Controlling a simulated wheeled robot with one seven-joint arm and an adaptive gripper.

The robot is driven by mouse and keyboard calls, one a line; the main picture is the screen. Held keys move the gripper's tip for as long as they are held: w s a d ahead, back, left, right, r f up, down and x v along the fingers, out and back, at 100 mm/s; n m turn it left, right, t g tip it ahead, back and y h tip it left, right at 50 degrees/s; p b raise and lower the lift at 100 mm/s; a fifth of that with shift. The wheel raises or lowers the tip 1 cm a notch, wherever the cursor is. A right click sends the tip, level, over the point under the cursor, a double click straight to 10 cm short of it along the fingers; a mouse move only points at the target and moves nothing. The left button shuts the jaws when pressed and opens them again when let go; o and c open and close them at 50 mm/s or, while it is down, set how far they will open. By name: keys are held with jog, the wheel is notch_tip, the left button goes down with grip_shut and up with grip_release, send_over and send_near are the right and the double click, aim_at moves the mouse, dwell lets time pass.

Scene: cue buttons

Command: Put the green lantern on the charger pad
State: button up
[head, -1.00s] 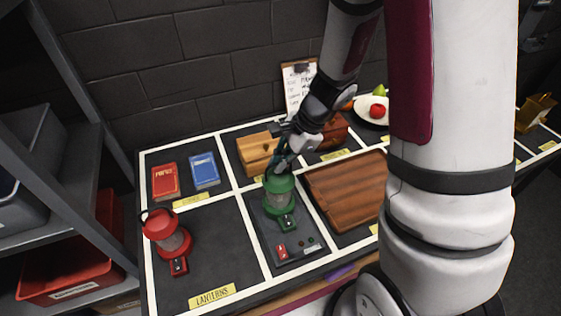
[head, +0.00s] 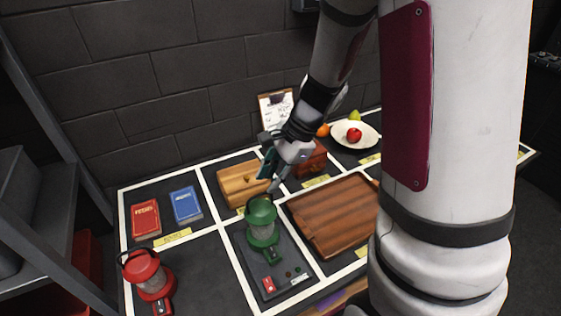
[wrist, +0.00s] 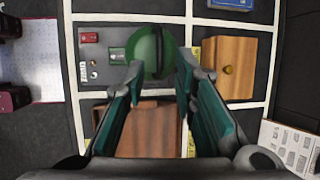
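The green lantern (head: 262,224) stands upright on the dark grey charger pad (head: 243,262), toward the pad's back part. My gripper (head: 271,179) is just above and behind the lantern and appears clear of it. The wrist view looks down on the round green lantern top (wrist: 150,52). There the two teal-padded fingers of my gripper (wrist: 160,72) are spread apart, with nothing held between them. The pad (wrist: 98,73) shows there too, with its red piece and small round lights.
A red lantern (head: 150,274) stands in the front left section. Red (head: 145,219) and blue (head: 186,205) books lie behind it. A wooden box (head: 238,184) is behind the pad and a wooden board (head: 335,212) to its right. A plate (head: 368,139) holds fruit.

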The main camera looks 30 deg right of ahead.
jog(key=s+a+r+n+t+h, duration=0.1)
jog(key=s+r+n+h, duration=0.1)
jog(key=s+r+n, duration=0.6)
jog(key=s+a+r+n+t+h, duration=0.1)
jog(key=s+r+n+t+h, duration=0.1)
jog(key=s+r+n, duration=0.6)
notch_tip(320, 180, up, 5)
jog(key=shift+s+a+f+n+t+h, duration=0.1)
jog(key=shift+s+a+n+t+h, duration=0.2)
jog(key=shift+n, duration=0.5)
jog(key=shift+s, duration=0.15)
dwell(0.4)
